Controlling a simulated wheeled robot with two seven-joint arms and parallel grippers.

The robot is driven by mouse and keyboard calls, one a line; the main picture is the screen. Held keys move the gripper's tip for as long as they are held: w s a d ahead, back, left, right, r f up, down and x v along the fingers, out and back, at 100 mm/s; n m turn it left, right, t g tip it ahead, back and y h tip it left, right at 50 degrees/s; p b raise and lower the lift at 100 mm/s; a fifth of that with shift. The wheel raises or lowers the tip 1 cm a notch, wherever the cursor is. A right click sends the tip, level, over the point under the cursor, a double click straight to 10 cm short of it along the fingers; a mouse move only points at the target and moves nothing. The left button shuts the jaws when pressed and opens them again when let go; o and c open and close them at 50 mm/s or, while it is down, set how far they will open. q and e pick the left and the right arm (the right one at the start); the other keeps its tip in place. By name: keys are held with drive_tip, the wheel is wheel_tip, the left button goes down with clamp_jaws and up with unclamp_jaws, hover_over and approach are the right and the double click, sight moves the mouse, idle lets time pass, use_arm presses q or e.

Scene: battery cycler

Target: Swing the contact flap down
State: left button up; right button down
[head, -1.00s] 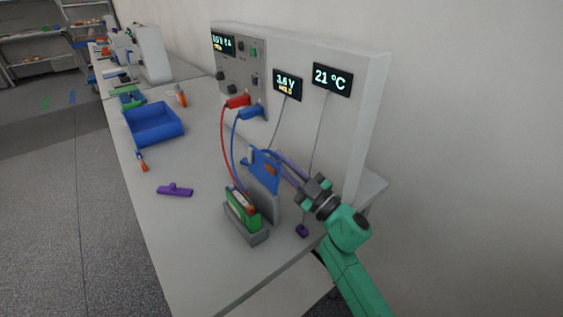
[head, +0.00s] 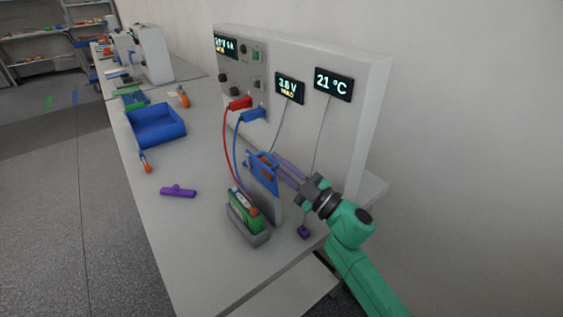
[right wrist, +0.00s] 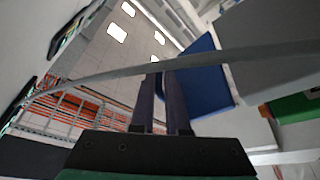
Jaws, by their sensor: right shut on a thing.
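The contact flap (head: 264,178), a panel with a blue top and grey lower part, stands nearly upright behind the battery holder (head: 262,239). A green battery (head: 243,212) sits in the holder. My right gripper (head: 274,160) reaches in from the right, its long purple fingers at the flap's blue top edge. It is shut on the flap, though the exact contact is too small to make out. In the right wrist view, the fingers (right wrist: 163,88) are close together and the flap's blue face (right wrist: 203,78) is right beside them. My left gripper is not in view.
Red (head: 238,103) and blue (head: 252,114) plugs sit in the cycler panel, their leads running down to the holder. A purple part (head: 178,191) and a blue bin (head: 157,128) lie to the left. The bench front is clear.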

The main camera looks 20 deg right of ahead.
sight(266, 175)
drive_tip(key=n, duration=0.2)
drive_tip(key=a+n+g+p, duration=0.1)
drive_tip(key=n, duration=0.1)
drive_tip(key=s+a+r+n+g+y+p, duration=0.1)
drive_tip(key=shift+a+n, duration=0.25)
drive_tip(key=shift+n, duration=0.15)
drive_tip(key=a+n+g+p, duration=0.1)
drive_tip(key=n, duration=0.1)
drive_tip(key=s+a+n+g+p, duration=0.1)
drive_tip(key=n, duration=0.1)
drive_tip(key=shift+a+f+n+p, duration=0.15)
drive_tip(key=shift+a+n+p, duration=0.05)
drive_tip(key=shift+n+p, duration=0.2)
drive_tip(key=a+f+n+h+p, duration=0.1)
drive_tip(key=n, duration=0.1)
drive_tip(key=a+f+n+g+h+p, duration=0.1)
drive_tip(key=n+p, duration=0.1)
drive_tip(key=s+a+n+p, duration=0.1)
drive_tip(key=p, duration=0.1)
drive_tip(key=shift+f+n+g+h, duration=0.3)
drive_tip(key=shift+f+n+h, duration=0.1)
drive_tip(key=shift+s+f+n+p, duration=0.1)
drive_tip(key=shift+f+n+p, duration=0.2)
drive_tip(key=shift+p, duration=0.1)
drive_tip(key=shift+f, duration=0.1)
drive_tip(key=c, duration=1.2)
unclamp_jaws()
drive_tip(key=shift+a, duration=0.1)
